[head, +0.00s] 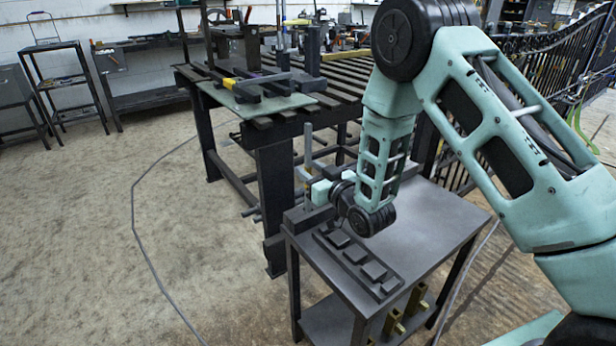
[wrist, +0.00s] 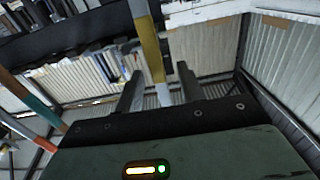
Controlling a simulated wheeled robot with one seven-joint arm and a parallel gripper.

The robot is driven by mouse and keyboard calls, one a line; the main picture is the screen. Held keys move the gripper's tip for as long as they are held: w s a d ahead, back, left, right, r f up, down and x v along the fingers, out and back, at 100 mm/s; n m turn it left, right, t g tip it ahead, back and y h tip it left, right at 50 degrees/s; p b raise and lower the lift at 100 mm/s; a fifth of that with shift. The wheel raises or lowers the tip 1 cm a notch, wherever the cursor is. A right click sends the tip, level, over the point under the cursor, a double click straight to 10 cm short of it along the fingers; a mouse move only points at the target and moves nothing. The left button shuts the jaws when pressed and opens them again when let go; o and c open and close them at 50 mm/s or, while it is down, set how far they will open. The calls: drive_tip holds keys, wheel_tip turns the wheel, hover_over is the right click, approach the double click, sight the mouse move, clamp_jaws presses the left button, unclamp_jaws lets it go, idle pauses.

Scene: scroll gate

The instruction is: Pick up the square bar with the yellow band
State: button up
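The square bar with the yellow band (wrist: 152,52) runs down the wrist view, grey above and yellow lower down. Its lower end shows between the two fingers of my gripper (wrist: 158,84), with a visible gap on each side. My gripper is open around the bar, apart from it as far as I can tell. In the head view my gripper (head: 306,176) is at the back left corner of the small metal table. The bar (head: 308,140) stands upright there, and its lower part is partly hidden by the gripper.
The small metal table (head: 430,225) bears a dark slotted block (head: 357,262). Brass-coloured pieces (head: 416,300) sit on its lower shelf. A larger slatted workbench (head: 345,88) stands behind, with a yellow-marked tool on it. Other coloured bars (wrist: 33,100) show at left in the wrist view. Floor at left is open.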

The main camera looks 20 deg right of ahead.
drive_tip(key=shift+x, duration=0.8)
clamp_jaws()
drive_tip(key=shift+r, duration=0.15)
